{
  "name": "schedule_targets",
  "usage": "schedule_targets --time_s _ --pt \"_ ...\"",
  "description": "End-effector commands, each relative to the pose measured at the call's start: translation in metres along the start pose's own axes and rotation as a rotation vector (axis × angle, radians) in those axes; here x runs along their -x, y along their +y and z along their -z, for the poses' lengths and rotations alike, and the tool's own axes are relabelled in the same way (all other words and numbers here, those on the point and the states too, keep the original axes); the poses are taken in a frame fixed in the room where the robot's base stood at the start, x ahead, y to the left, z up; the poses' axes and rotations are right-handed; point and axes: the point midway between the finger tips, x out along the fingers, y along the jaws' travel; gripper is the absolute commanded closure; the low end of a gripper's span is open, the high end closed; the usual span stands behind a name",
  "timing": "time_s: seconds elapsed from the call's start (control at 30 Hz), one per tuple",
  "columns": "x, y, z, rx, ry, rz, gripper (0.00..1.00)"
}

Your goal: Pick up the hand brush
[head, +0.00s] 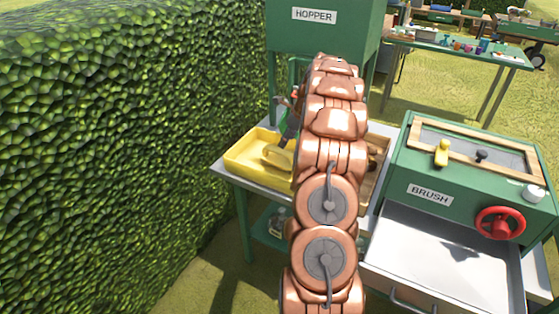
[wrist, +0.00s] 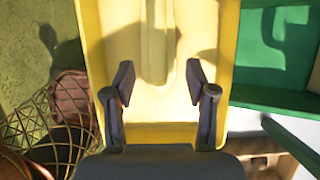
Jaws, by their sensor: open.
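A yellow tray (head: 240,160) stands on the grey table left of my arm in the head view. It also fills the middle of the wrist view (wrist: 215,130). A long yellow piece (head: 277,155) lies in it, perhaps the hand brush or its handle; I cannot tell for sure. In the wrist view this piece (wrist: 157,40) runs down from the top edge, in line with the gap between my fingers. My gripper (wrist: 160,82) is open and empty over the tray, a finger on each side of that line. No bristles are clearly visible. My arm hides part of the table.
A wooden tray (head: 377,185) with dark items stands right of my arm. A green machine labelled BRUSH (head: 430,194) with a red wheel (head: 500,223) and an open drawer (head: 440,260) is at right. A green hopper (head: 325,35) stands behind; a hedge (head: 120,130) borders the left.

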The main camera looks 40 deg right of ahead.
Motion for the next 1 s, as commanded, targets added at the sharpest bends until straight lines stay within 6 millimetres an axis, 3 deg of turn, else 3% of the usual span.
schedule_targets --time_s 0.43,0.7,1.0 --pt "-0.034 0.002 -0.002 -0.002 0.001 -0.001 0.44" --pt "-0.069 0.003 -0.004 0.000 0.000 0.001 0.44" --pt "-0.075 0.003 -0.004 0.000 -0.001 0.001 0.45"
